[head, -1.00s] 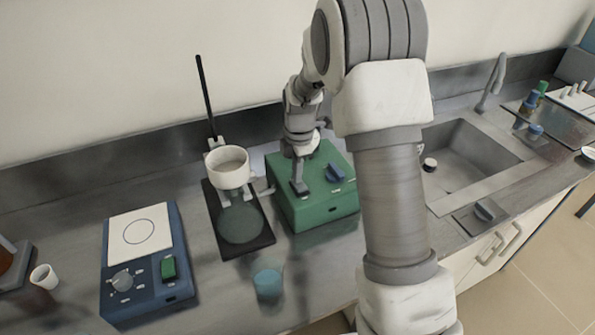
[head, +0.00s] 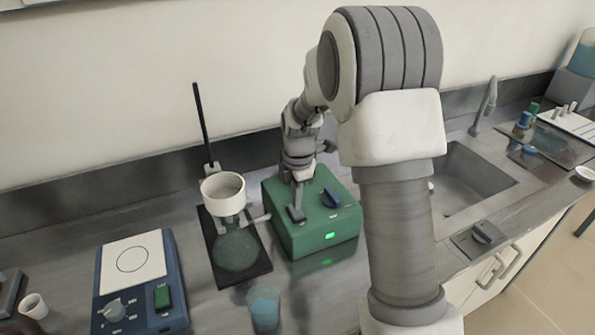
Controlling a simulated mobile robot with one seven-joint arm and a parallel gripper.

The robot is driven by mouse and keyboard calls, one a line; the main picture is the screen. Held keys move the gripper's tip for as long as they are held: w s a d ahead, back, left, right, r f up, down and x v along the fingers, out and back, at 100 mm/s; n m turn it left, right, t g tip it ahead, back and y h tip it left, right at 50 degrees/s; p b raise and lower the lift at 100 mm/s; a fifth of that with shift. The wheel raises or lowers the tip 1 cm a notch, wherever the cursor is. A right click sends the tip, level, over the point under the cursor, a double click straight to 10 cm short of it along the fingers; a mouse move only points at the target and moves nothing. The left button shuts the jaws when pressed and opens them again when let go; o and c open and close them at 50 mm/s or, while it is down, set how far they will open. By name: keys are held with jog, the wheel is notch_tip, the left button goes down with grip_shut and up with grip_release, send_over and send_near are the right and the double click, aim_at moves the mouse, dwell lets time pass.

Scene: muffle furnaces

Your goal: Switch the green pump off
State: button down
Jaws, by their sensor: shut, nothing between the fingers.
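The green pump (head: 318,225) is a green box on the bench, left of my forearm. A small green light (head: 329,236) glows on its front face. A dark switch (head: 296,215) is on its top near the left front. My gripper (head: 297,205) is shut and empty, pointing down at the switch. Its tips are at or just above the switch; I cannot tell if they touch. They partly hide the switch.
A stand with a white bowl (head: 223,187) and black base (head: 262,262) is close on the left. A blue hotplate (head: 172,290) with a green switch is further left. A blue beaker (head: 264,308) stands in front. A sink (head: 470,190) is on the right.

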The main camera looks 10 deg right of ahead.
aim_at(299, 215)
notch_tip(299, 215, up, 16)
jog(key=s, duration=0.1)
jog(key=shift+d+f, duration=0.15)
jog(key=shift+d+f, duration=0.1)
jog(key=shift+f, duration=0.05)
